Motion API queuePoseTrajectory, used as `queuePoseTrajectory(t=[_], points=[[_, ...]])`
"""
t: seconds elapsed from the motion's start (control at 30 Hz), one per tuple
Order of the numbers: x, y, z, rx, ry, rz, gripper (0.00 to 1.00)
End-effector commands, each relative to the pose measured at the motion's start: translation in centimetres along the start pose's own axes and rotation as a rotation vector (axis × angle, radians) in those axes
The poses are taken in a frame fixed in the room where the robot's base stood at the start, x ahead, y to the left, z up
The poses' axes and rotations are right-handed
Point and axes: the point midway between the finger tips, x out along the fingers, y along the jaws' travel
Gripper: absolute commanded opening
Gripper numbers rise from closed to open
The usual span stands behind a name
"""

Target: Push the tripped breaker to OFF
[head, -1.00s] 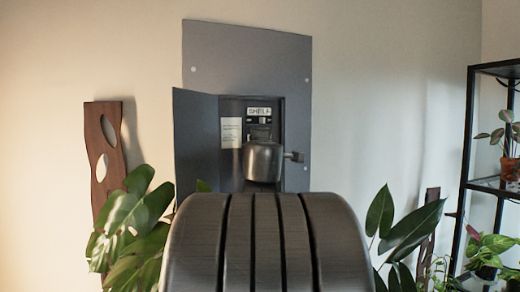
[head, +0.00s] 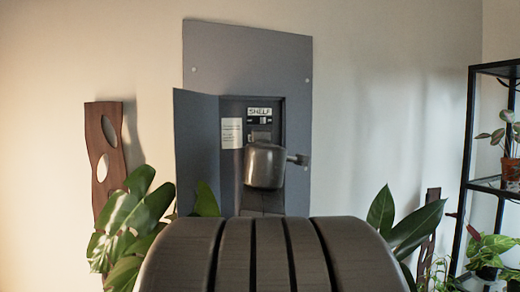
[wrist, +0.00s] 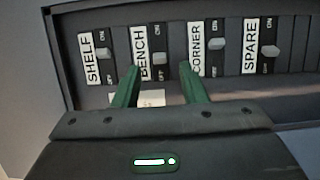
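In the wrist view, a row of breakers has upright labels: SHELF (wrist: 93,58), BENCH (wrist: 144,54), CORNER (wrist: 196,50) and SPARE (wrist: 250,46). ON is printed above and OFF below. Pale levers show on the CORNER breaker (wrist: 218,53) and SPARE breaker (wrist: 270,51); a small part of the BENCH lever (wrist: 158,63) shows. The SHELF lever is not clear. I cannot tell which breaker is tripped. My gripper (wrist: 160,80) is open and empty, its green fingers on either side of the BENCH breaker's lower part; contact is unclear. In the head view my wrist hides most breakers.
The grey panel (head: 245,55) is on the wall, its door (head: 197,140) open to the left. A paper note (head: 232,133) is inside. Leafy plants (head: 130,225) stand left and right (head: 410,230). A black shelf rack (head: 467,150) is at the right.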

Motion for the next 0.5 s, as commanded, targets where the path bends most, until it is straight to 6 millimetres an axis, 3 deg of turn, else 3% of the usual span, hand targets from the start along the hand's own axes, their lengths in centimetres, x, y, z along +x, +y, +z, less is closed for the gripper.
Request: queuePoseTrajectory(t=[0.3, 0.5], points=[[-6.3, 0.3, 0.0, 0.001, 0.000, 0.002, 0.38], [-9.0, 0.2, 0.0, 0.001, 0.001, 0.001, 0.38]])
